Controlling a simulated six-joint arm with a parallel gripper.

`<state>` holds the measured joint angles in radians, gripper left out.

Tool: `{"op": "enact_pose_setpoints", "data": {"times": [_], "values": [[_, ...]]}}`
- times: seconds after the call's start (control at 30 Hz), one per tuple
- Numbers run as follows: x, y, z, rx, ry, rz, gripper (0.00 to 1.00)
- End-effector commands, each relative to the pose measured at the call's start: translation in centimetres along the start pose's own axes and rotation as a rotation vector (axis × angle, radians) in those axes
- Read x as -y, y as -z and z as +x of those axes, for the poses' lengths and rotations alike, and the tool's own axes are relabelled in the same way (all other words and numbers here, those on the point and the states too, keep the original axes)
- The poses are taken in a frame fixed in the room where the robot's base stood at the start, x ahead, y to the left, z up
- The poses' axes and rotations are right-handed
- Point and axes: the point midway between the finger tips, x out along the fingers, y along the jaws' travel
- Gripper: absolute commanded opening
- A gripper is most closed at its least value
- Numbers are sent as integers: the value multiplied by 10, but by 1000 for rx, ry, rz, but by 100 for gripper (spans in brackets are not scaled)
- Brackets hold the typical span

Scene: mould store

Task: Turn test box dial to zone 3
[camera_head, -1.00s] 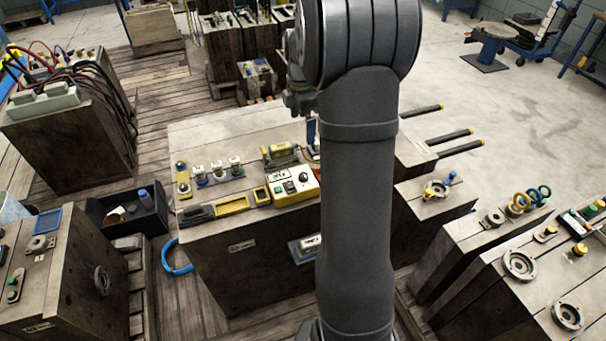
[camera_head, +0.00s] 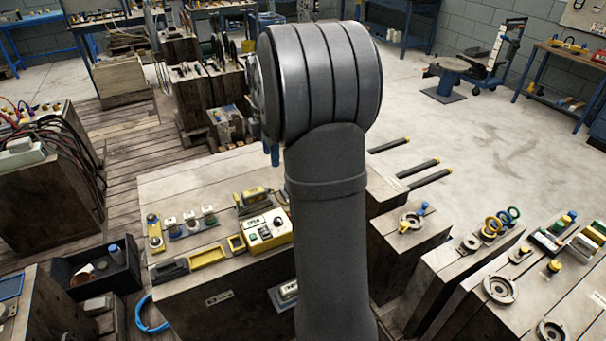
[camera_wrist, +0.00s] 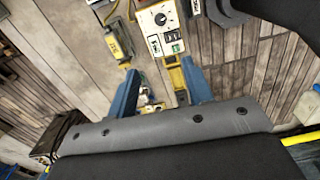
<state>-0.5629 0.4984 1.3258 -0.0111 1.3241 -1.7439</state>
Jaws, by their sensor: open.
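The test box (camera_head: 265,232) is a yellow box with a pale face, at the front edge of the wooden block's top in the head view. It also shows at the top of the wrist view (camera_wrist: 165,40), with a round black dial (camera_wrist: 161,19) on its face. The dial's setting is too small to read. My gripper (camera_wrist: 160,68) has two blue fingers spread apart with nothing held between them. The test box lies beyond the fingertips, and the dial is not between them. In the head view my arm hides most of the gripper.
A yellow-framed part (camera_head: 250,199) stands behind the test box. A yellow tray (camera_head: 208,256) lies left of it, and a row of knobs (camera_head: 187,223) farther left. A black bin (camera_head: 98,272) is at the lower left. The block's top has bare room at the back left.

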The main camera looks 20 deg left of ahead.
Motion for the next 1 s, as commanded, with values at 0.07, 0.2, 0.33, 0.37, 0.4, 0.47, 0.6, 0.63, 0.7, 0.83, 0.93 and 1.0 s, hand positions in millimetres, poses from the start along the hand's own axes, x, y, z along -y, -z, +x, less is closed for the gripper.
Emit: {"op": "enact_pose_setpoints", "data": {"times": [0.07,0.2,0.33,0.37,0.4,0.47,0.6,0.63,0.7,0.83,0.93,1.0], "values": [[0,0,5,-1,1,80,47],[0,-1,18,-3,1,330,47],[1,-1,32,-5,0,600,47],[1,-1,35,-6,0,662,47],[1,-2,39,-6,0,744,47],[1,-2,45,-8,-1,865,47],[2,-2,56,-10,-1,1113,47],[2,-2,58,-11,-1,1157,47],[3,-2,62,-12,-1,1240,47],[3,-2,66,-13,-1,1332,47],[3,-2,71,-13,0,1355,47],[3,-2,77,-12,2,1357,47]]}}
